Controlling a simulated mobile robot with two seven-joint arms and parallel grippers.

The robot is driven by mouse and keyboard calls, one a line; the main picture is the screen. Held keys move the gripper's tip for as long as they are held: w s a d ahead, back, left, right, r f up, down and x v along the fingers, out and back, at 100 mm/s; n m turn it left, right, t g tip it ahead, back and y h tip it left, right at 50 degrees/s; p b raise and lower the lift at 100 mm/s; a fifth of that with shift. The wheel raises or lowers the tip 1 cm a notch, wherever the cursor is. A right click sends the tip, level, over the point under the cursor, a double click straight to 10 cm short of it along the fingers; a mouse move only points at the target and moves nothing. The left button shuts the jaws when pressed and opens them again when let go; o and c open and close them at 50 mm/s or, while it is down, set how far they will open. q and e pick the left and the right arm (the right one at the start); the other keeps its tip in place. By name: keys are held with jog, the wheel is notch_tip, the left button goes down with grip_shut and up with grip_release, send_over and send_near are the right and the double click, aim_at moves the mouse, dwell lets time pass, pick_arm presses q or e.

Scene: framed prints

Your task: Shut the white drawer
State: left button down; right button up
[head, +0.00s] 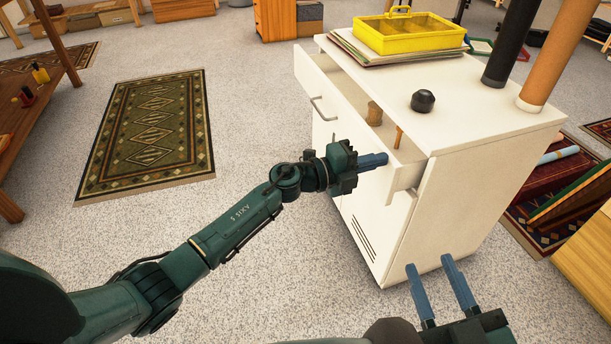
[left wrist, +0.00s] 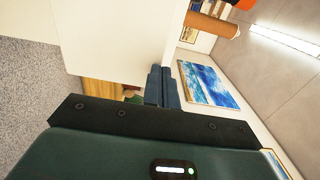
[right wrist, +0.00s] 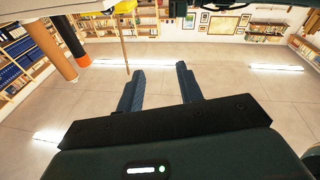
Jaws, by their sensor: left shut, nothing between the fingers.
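The white drawer (head: 345,97) is pulled out from the top of a white cabinet (head: 480,150). Its front has a metal handle (head: 320,108), and a tan cylinder-like item (head: 374,114) shows inside. My left gripper (head: 384,159) is shut and empty, its fingers at the near end of the drawer front. I cannot tell whether they touch it. In the left wrist view the fingers (left wrist: 162,72) are together beside a white panel (left wrist: 115,35). My right gripper (head: 438,273) is open and empty, low in front of the cabinet's near side; its spread fingers also show in the right wrist view (right wrist: 160,75).
On the cabinet top are a yellow tray (head: 410,45) over papers, a black knob-like item (head: 422,101) and two upright tubes, dark (head: 507,45) and tan (head: 555,55). A green rug (head: 150,135) lies on open floor at left. Rolled rugs lie at right.

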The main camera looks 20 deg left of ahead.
pick_arm(q)
jog(key=shift+x, duration=1.95)
pick_arm(e)
jog(key=shift+a+r, duration=0.2)
